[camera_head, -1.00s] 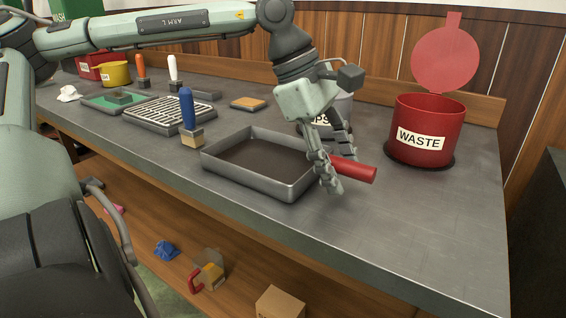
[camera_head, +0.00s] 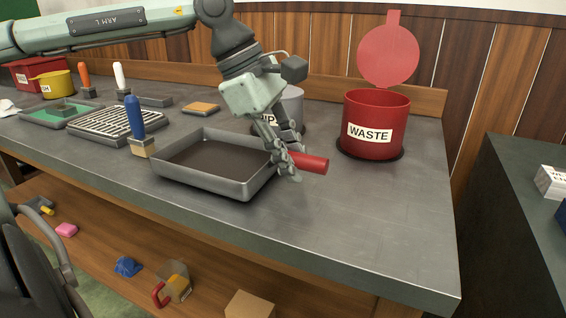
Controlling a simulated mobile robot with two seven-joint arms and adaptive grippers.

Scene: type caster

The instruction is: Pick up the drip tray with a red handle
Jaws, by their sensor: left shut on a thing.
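The drip tray (camera_head: 216,187) is a shallow grey rectangular pan with a dark inside, near the front edge of the counter. Its red handle (camera_head: 313,163) sticks out to the right. My left gripper (camera_head: 290,168) comes down from above and is shut on the handle close to the tray wall. The fingers hide the inner end of the handle. The tray looks level; I cannot tell whether it is clear of the counter. My right gripper is not in view.
A red WASTE bin (camera_head: 374,126) with its lid up stands right of the tray. A grey labelled container (camera_head: 291,108) is behind my gripper. A blue-handled brush (camera_head: 137,128) and a grate (camera_head: 119,126) are to the left. The counter's front right (camera_head: 366,217) is clear.

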